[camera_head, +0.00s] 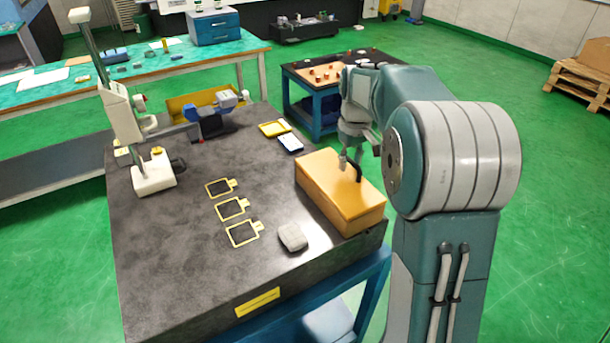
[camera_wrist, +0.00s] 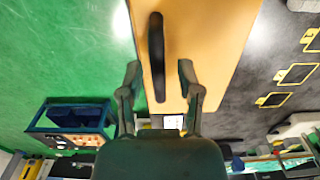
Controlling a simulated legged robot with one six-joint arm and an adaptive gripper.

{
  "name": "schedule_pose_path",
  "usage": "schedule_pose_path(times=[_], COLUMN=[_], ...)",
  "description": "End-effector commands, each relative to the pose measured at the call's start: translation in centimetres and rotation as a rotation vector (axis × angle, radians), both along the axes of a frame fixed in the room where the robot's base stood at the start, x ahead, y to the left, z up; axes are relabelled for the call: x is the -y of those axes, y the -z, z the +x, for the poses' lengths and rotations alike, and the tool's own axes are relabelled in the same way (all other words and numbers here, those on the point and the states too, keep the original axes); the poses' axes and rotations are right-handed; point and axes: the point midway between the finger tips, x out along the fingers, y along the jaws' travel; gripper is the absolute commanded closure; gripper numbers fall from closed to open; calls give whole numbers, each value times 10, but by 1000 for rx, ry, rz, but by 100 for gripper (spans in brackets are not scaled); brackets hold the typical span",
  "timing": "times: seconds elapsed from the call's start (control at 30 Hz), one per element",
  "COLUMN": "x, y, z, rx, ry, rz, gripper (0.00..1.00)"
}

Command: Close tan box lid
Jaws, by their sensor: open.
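The tan box (camera_head: 335,192) stands on the right edge of the dark stone table, and its top looks flat and shut down. A black bar handle (camera_head: 357,168) is on its top. In the wrist view the tan top (camera_wrist: 205,45) fills the upper middle and the black handle (camera_wrist: 157,50) runs lengthwise. My gripper (camera_head: 350,158) is over the box by the handle. In the wrist view my gripper (camera_wrist: 158,75) is open, with the handle's end between its spread fingers. I cannot tell whether a finger touches the handle or the lid.
The dark stone table (camera_head: 170,250) holds a grey block (camera_head: 293,237), several yellow-framed outlines (camera_head: 232,209), a measuring stand (camera_head: 152,175) and small yellow and white trays (camera_head: 275,128). A blue-legged side table (camera_head: 310,85) stands behind. Green floor is free on the right.

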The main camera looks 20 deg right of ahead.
Motion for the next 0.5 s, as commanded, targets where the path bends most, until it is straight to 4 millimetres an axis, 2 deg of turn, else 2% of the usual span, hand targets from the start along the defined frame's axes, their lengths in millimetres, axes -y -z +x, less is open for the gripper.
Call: schedule_pose_path(times=[0.5], x=[0], y=[-30], z=[1], rx=[1], ry=[0], rz=[-1], gripper=[54])
